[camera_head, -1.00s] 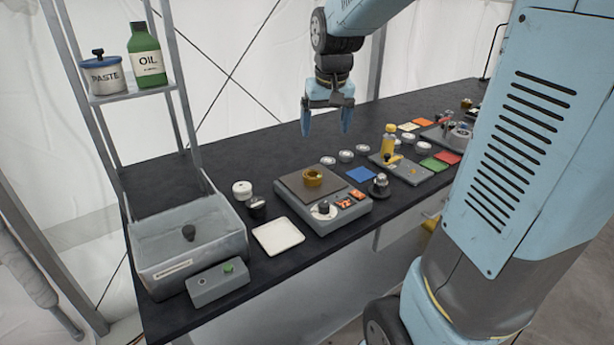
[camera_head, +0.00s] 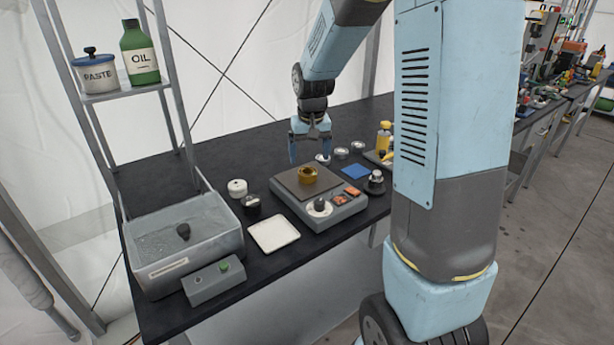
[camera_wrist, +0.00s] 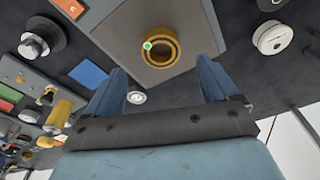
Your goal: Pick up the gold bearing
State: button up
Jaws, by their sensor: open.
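The gold bearing (camera_head: 308,175) is a thick ring lying on the square plate of a grey device (camera_head: 325,209) with a white dial and orange buttons. In the wrist view the gold bearing (camera_wrist: 160,47) shows from above, beyond the fingertips, with a green dot on its rim. My gripper (camera_head: 309,160) is open and empty, with its blue fingers pointing down, above and just behind the bearing in the head view. In the wrist view my gripper (camera_wrist: 160,82) has its two fingers apart, with nothing between them. The bearing is fully visible.
A white tray (camera_head: 273,233) and a water basin (camera_head: 184,244) lie left of the device. A white-lidded jar (camera_head: 237,188) and a dark jar (camera_head: 251,203) stand close by. A blue card (camera_head: 355,171) and a dark knobbed piece (camera_head: 376,182) are to the right.

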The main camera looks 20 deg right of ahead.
aim_at(308, 168)
jog(key=shift+w+f, duration=0.25)
jog(key=shift+f, duration=1.25)
jog(key=shift+w+f, duration=0.2)
jog(key=shift+f, duration=1.25)
jog(key=shift+c, duration=0.3)
jog(key=c, duration=1.1)
jog(key=shift+r, duration=0.1)
jog(key=shift+c, duration=0.2)
